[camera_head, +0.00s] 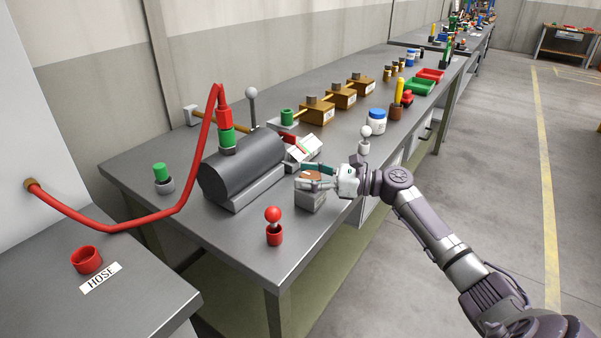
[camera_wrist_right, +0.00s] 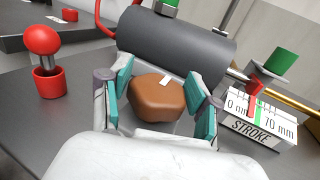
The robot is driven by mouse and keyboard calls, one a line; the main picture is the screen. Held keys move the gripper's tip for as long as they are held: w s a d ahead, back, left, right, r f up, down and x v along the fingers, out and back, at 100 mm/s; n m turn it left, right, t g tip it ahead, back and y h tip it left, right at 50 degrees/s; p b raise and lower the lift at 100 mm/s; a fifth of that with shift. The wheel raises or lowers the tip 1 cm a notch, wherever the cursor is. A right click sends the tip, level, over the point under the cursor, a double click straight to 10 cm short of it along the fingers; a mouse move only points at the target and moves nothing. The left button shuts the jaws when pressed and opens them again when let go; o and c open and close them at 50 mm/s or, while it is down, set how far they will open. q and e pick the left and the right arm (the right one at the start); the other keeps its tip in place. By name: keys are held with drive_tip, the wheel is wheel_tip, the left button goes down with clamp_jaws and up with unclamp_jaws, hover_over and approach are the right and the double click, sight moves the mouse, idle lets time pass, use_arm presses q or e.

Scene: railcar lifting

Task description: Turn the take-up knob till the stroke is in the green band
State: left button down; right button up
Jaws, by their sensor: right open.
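The take-up knob (camera_wrist_right: 157,97) is a brown, rounded lobed knob with a small white mark on top. In the right wrist view it sits between the fingers of my right gripper (camera_wrist_right: 160,95), which is open; I cannot tell whether either finger touches it. In the head view my right gripper (camera_head: 318,177) covers much of the knob on its grey block (camera_head: 310,200). The stroke gauge (camera_wrist_right: 258,122) is a white box marked 0 mm to 70 mm. It has a red pointer (camera_wrist_right: 256,86) and a green band (camera_wrist_right: 259,104); the pointer appears near the band. My left gripper is out of view.
A dark grey cylinder (camera_head: 242,165) with a red hose (camera_head: 190,190) on top stands behind the knob. A red ball-topped pin in a red cup (camera_head: 274,236) stands at the front left. A white-knobbed pin (camera_head: 364,140) and a blue-lidded jar (camera_head: 377,121) stand beyond the gripper.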

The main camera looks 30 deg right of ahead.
drive_tip(key=shift+x, duration=0.85)
drive_tip(key=c, duration=0.9)
drive_tip(key=shift+c, duration=0.3)
drive_tip(key=shift+a, duration=0.1)
drive_tip(key=shift+c, duration=0.2)
